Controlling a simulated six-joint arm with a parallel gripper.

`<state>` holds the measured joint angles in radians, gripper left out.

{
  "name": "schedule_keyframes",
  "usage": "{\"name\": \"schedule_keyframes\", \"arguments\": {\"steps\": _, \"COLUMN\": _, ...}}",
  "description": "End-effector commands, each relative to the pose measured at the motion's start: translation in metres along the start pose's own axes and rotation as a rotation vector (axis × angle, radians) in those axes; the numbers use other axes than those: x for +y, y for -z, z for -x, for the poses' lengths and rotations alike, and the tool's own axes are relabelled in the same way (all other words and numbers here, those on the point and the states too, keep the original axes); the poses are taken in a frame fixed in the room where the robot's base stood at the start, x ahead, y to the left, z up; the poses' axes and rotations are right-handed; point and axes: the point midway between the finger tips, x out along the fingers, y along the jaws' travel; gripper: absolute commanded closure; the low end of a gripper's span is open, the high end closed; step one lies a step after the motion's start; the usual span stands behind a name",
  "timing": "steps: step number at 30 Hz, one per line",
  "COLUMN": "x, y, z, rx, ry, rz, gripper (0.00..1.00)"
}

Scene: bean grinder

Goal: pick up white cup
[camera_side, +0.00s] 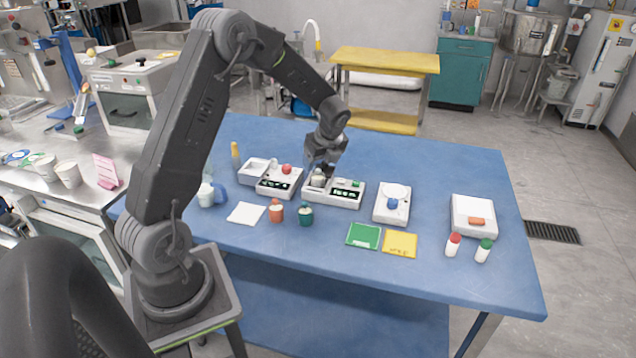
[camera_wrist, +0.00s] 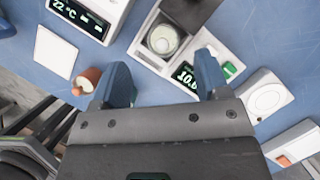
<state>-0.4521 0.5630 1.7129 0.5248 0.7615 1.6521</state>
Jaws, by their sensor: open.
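A small round whitish cup (camera_side: 318,181) sits on the left end of a white device with a dark display. In the wrist view the cup (camera_wrist: 163,40) is seen from above inside a square grey-white recess, with a greenish-grey inside. My gripper (camera_side: 322,168) is just above the cup, and its lower part is hard to make out in the side view. In the wrist view its two blue-grey fingers are apart and empty, with the cup beyond them and between their lines. I cannot tell whether the fingers reach down beside the cup.
On the blue table (camera_side: 430,175), a second white device (camera_side: 280,182) stands left of the cup's device. An orange cup (camera_side: 276,211) and a green cup (camera_side: 306,215) stand in front.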

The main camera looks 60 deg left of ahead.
Motion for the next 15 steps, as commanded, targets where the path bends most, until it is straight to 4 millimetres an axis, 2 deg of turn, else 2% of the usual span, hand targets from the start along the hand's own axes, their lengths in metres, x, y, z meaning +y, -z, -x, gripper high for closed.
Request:
{"name": "schedule_keyframes", "arguments": {"steps": 4, "x": -0.001, "y": 0.0, "z": -0.013, "rx": 0.001, "ry": -0.001, "rz": 0.0, "gripper": 0.31}}
{"name": "schedule_keyframes", "arguments": {"steps": 10, "x": -0.002, "y": 0.0, "z": -0.042, "rx": 0.002, "ry": -0.002, "rz": 0.001, "gripper": 0.31}}
{"name": "schedule_keyframes", "arguments": {"steps": 15, "x": -0.003, "y": 0.0, "z": -0.053, "rx": 0.002, "ry": 0.001, "rz": 0.0, "gripper": 0.31}}
